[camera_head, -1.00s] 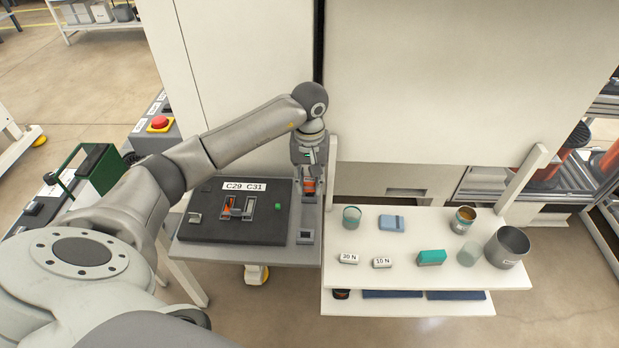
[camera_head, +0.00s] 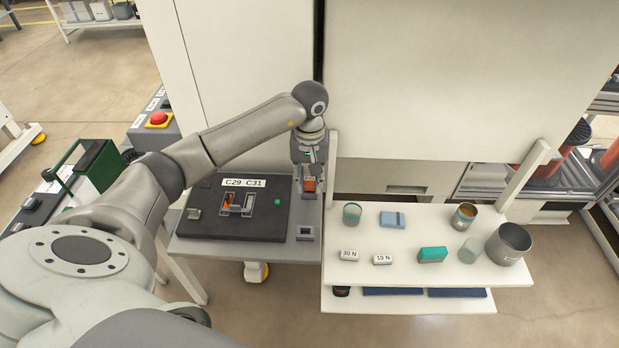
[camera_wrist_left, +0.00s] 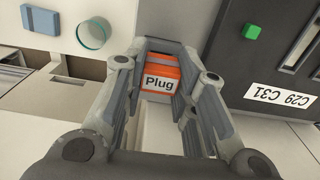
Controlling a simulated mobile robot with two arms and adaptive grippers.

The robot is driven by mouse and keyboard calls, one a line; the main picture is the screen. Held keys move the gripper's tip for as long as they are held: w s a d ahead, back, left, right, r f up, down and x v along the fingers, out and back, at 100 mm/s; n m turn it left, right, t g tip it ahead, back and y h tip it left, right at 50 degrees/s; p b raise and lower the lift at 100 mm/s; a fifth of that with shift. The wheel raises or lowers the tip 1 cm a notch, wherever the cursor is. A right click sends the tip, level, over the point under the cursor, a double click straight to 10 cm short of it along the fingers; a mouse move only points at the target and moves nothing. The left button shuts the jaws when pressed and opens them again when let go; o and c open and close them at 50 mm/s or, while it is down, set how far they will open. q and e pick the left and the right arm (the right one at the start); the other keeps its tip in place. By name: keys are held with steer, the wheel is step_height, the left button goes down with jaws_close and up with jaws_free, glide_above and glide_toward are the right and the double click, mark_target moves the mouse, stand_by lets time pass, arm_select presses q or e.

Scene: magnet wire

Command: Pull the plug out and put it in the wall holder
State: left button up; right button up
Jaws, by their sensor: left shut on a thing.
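The orange plug (camera_head: 309,185), labelled "Plug", is between the fingers of my left gripper (camera_head: 309,176). In the left wrist view the plug (camera_wrist_left: 158,80) sits between both fingers, its label facing the camera, and the gripper is shut on it. In the head view the gripper points down over the right edge of the grey bench, beside the dark panel. A small grey block with a dark recess (camera_head: 305,232) stands on the bench in front of the plug. I cannot tell whether the plug is touching anything below it. I cannot make out a wall holder. My right gripper is not in view.
The dark panel (camera_head: 270,222) labelled "C29 C31" lies left of the gripper. A white table (camera_head: 400,222) on the right carries cups, a blue box and small weights. A white upright post (camera_head: 332,165) stands close right of the gripper. A large pale cabinet stands behind.

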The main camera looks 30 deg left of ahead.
arm_select(q)
steer(key=shift+f+b, duration=0.45)
steer(key=shift+f, duration=0.1)
steer(key=o, duration=1.1)
steer(key=shift+r+p, duration=1.3)
steer(key=shift+r, duration=1.2)
steer(key=shift+r, duration=0.1)
step_height(320, 180, up, 12)
steer(key=shift+f, duration=0.1)
